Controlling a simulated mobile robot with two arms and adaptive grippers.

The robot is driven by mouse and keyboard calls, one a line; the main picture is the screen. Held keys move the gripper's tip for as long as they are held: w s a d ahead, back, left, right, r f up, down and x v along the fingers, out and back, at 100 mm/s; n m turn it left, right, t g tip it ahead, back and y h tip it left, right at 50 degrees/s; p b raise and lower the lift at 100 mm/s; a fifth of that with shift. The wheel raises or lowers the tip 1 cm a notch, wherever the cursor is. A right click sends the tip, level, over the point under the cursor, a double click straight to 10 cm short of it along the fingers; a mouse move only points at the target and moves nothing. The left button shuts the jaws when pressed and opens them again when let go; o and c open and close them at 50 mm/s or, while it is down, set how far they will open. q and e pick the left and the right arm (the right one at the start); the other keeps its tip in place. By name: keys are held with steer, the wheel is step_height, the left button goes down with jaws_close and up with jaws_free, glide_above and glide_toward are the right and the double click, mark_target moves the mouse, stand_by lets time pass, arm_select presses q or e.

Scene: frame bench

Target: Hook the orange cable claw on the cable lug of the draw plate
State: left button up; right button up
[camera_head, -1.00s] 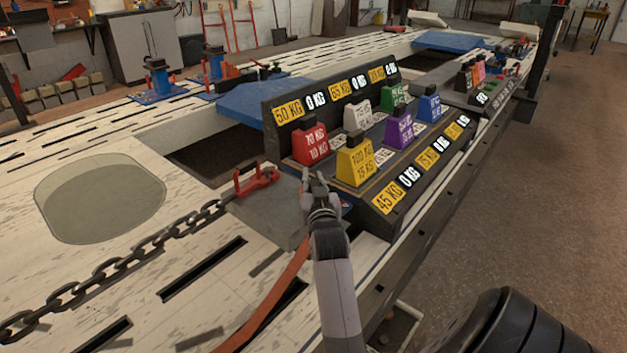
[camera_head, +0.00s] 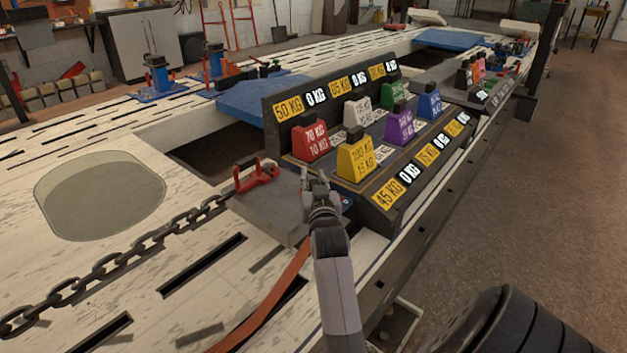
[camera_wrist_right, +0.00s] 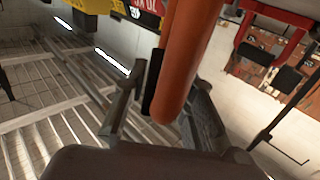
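My right gripper (camera_head: 314,184) is over the front edge of the bench, beside a grey plate (camera_head: 262,216). Its two fingertips show apart in the head view. An orange cable (camera_head: 275,298) rises from the bottom edge and passes out of sight behind my right wrist. In the right wrist view a thick orange rod (camera_wrist_right: 188,55) with a rounded end lies at the fingers (camera_wrist_right: 163,112); whether they grip it I cannot tell. My left gripper is not in view.
A heavy dark chain (camera_head: 125,257) lies across the slotted white bench (camera_head: 70,165). Just beyond my gripper stands a black rack (camera_head: 381,222) with red, yellow and other coloured weight blocks. A blue plate (camera_head: 255,98) and an opening lie farther back.

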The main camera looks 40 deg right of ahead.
steer(key=o, duration=0.3)
steer(key=shift+f, duration=0.15)
steer(key=shift+f, duration=0.1)
step_height(320, 180, up, 10)
stand_by(0.4)
stand_by(0.4)
